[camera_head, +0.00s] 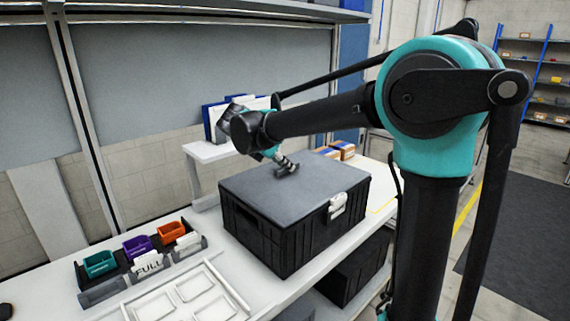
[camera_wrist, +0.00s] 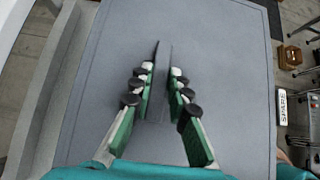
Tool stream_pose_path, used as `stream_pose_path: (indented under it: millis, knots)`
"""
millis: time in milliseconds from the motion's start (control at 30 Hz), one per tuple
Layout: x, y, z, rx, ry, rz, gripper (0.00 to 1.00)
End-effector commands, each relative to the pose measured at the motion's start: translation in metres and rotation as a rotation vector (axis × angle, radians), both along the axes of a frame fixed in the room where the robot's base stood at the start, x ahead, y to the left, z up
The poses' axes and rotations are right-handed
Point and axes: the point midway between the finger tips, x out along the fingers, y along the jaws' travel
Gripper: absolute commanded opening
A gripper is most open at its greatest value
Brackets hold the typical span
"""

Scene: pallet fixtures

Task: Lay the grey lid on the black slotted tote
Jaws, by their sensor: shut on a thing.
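The grey lid (camera_head: 310,190) lies over the top of the black slotted tote (camera_head: 300,246), its edges roughly in line with the tote's walls. No clear gap shows between them, but I cannot tell whether the lid is fully seated all round. My gripper (camera_head: 287,167) reaches down to the middle of the lid. In the wrist view the lid (camera_wrist: 220,45) fills most of the picture, and my gripper (camera_wrist: 160,72) is shut on a thin upright grip on it. The tote's inside is hidden.
The white bench (camera_head: 335,248) carries the tote. Teal, purple and orange bins (camera_head: 138,246) and a white tray (camera_head: 180,295) stand to its left. Small cartons (camera_head: 342,148) sit behind it. Another black tote (camera_head: 357,270) is below the bench.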

Motion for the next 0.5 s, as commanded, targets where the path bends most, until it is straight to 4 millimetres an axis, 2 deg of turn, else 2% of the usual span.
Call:
stream_pose_path:
  millis: [400, 433, 500]
  knots:
    - [0.0001, -0.0001, -0.0049, -0.001, -0.001, 0.000, 0.00]
    - [0.0000, -0.0001, -0.0050, -0.001, -0.001, 0.000, 0.18]
    - [0.0000, -0.0001, -0.0050, -0.001, -0.001, 0.000, 0.26]
